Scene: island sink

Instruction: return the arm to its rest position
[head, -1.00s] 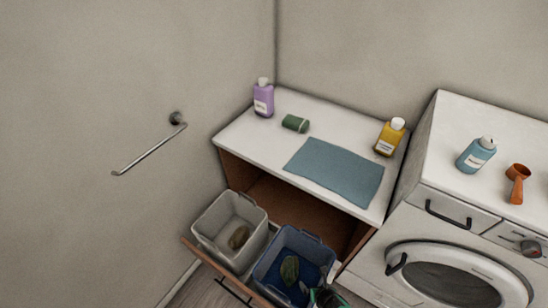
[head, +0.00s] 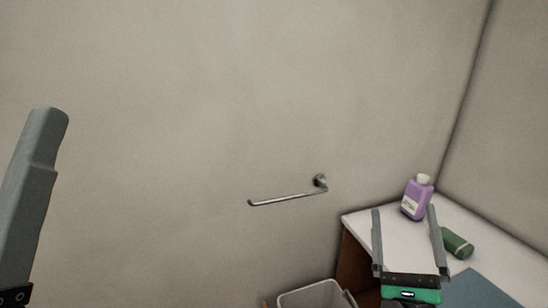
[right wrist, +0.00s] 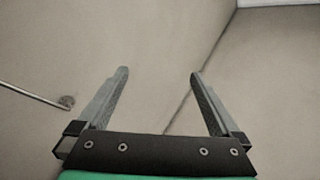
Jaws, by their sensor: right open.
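My right gripper (head: 404,210) is at the lower right of the head view, with its two grey fingers spread and pointing up. In the right wrist view, my right gripper (right wrist: 158,73) is open, with only bare wall between and beyond its fingers. At the left edge of the head view, one grey finger of my left gripper (head: 35,190) shows. Its other finger is out of the picture, so its opening cannot be told.
A purple bottle (head: 415,200) and a green can (head: 456,243) stand and lie on the white counter (head: 485,225), behind the right gripper. A blue mat (head: 478,290) and a grey bin (head: 315,295) are cut off below. A wall towel bar (head: 285,198) is left of the counter.

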